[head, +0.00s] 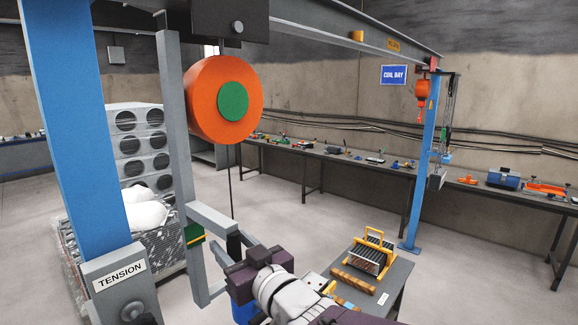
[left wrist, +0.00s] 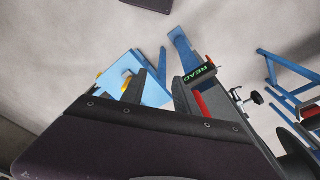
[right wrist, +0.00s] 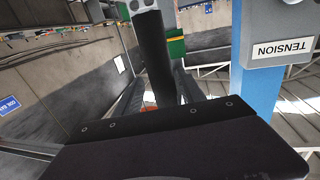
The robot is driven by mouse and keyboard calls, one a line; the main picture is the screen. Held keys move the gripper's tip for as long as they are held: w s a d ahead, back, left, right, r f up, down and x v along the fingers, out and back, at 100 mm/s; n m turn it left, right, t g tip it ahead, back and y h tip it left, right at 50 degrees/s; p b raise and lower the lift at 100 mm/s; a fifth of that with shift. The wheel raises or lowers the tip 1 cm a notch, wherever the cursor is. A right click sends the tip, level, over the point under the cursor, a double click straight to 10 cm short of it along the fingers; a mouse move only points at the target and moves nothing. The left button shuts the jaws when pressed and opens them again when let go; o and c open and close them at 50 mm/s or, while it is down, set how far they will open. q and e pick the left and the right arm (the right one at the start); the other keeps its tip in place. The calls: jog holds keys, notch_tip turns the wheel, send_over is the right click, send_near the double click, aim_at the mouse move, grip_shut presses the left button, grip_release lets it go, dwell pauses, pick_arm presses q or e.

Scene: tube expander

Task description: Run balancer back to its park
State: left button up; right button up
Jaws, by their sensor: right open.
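The balancer (head: 225,100) is an orange drum with a green centre, hanging under a dark trolley (head: 230,20) on the overhead rail (head: 385,40). A thin cable runs down from it to a black handle (head: 234,243), which also shows in the right wrist view (right wrist: 154,50). My right gripper (right wrist: 160,88) is open, with its fingers on either side of the handle's line; contact cannot be told.
A blue post (head: 75,120) with a TENSION box (head: 118,275) stands close at left, beside a grey upright (head: 175,130). A small table (head: 392,275) holds a yellow-handled rack (head: 372,255). A blue column (head: 427,170) supports the rail's far end. Open floor lies between.

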aim_at(240, 254)
jog(key=shift+b+v, duration=0.6)
jog(key=shift+v, duration=2.35)
jog(key=shift+f, duration=0.1)
